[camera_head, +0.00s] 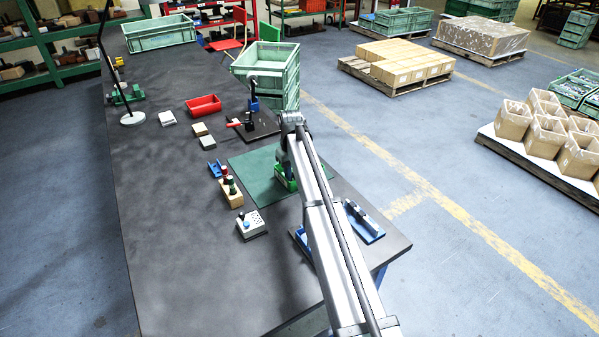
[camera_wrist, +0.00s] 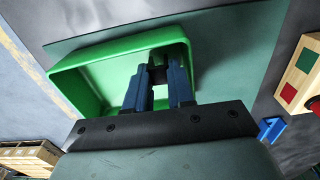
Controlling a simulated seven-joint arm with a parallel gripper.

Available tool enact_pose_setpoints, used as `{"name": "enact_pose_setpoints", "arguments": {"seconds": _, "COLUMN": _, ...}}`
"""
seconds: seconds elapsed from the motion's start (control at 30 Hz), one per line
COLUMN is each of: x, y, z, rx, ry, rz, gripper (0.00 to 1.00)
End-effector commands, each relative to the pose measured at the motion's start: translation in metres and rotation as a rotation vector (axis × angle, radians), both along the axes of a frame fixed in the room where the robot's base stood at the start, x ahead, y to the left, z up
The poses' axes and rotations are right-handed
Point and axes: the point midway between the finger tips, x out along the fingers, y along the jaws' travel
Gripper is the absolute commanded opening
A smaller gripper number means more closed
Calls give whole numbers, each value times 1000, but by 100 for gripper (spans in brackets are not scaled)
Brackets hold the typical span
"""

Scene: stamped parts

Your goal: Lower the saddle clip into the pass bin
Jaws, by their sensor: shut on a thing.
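The pass bin is a green open box (camera_wrist: 85,85) that fills the upper left of the wrist view. In the head view the green bin (camera_head: 284,183) stands on the green mat, partly covered by my arm. My gripper (camera_wrist: 161,78) points into the bin near its right-hand wall, with its blue fingers a little apart. It is shut on a dark grey part, seemingly the saddle clip (camera_wrist: 165,62), which shows only partly between the fingertips. I cannot tell whether the clip touches the bin floor.
A red bin (camera_head: 203,105) stands farther back on the dark bench. A large green crate (camera_head: 272,72) stands behind.

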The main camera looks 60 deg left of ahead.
Motion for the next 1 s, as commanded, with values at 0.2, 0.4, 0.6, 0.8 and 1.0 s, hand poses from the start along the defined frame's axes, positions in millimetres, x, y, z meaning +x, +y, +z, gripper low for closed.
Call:
{"name": "enact_pose_setpoints", "arguments": {"seconds": 0.2, "x": 0, "y": 0, "z": -3, "rx": 0, "ry": 0, "rz": 0, "gripper": 0}}
{"name": "enact_pose_setpoints", "arguments": {"seconds": 0.4, "x": 0, "y": 0, "z": -5, "rx": 0, "ry": 0, "rz": 0, "gripper": 0}}
{"name": "enact_pose_setpoints", "arguments": {"seconds": 0.6, "x": 0, "y": 0, "z": -8, "rx": 0, "ry": 0, "rz": 0, "gripper": 0}}
{"name": "enact_pose_setpoints", "arguments": {"seconds": 0.8, "x": 0, "y": 0, "z": -9, "rx": 0, "ry": 0, "rz": 0, "gripper": 0}}
{"name": "enact_pose_setpoints", "arguments": {"seconds": 1.0, "x": 0, "y": 0, "z": -9, "rx": 0, "ry": 0, "rz": 0, "gripper": 29}}
